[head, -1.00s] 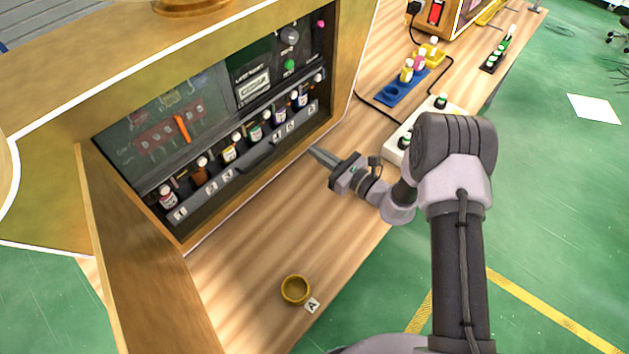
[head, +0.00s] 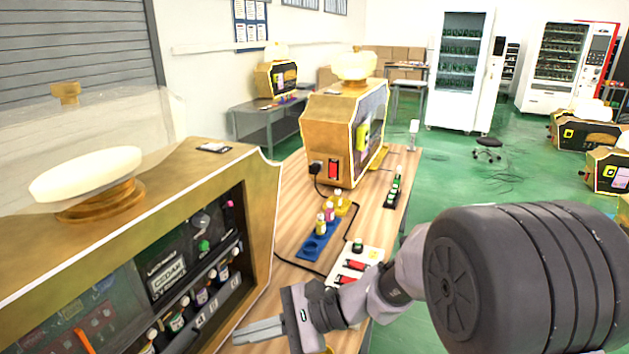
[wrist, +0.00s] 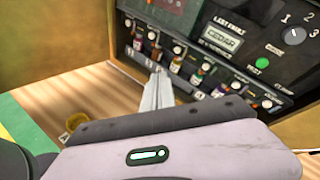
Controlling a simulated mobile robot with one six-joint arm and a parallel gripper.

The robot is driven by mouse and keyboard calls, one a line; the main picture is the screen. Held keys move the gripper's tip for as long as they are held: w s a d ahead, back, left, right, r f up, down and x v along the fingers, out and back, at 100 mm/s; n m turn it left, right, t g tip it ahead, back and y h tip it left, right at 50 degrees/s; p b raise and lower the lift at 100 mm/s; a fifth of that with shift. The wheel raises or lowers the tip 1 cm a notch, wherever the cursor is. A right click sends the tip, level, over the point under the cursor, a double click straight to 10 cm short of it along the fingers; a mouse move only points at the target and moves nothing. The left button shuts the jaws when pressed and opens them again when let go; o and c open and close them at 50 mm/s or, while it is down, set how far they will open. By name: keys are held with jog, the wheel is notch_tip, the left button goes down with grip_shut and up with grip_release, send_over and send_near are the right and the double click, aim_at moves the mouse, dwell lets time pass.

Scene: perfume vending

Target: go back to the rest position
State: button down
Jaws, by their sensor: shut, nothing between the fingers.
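My gripper (head: 260,332) is shut and empty, with its fingers together, in front of the near vending machine (head: 255,225) in the head view. In the wrist view my gripper (wrist: 158,88) points toward the machine's row of small bottles (wrist: 175,62). The fingers look apart from the bottles, though the exact gap is hard to tell. The machine's small display (wrist: 222,40) reads like "CEDAR", and a green button (wrist: 262,62) and a dial (wrist: 294,36) are beside it.
A blue holder (head: 312,247) with small bottles and a white panel (head: 372,258) with red parts are on the wooden table. A second machine (head: 325,130) stands further back. A yellow round cup (wrist: 75,121) shows at lower left in the wrist view.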

jog(key=s+d+r+n+t+h, duration=0.3)
jog(key=s+d+h, duration=0.2)
jog(key=d, duration=0.6)
jog(key=s+d+r+n+t+h, duration=0.3)
jog(key=s+d+h, duration=0.3)
jog(key=s+d, duration=0.3)
jog(key=shift+d+n+t+h, duration=0.35)
jog(key=shift+d+n, duration=0.25)
jog(key=shift+d, duration=0.6)
jog(key=shift+a+r, duration=0.1)
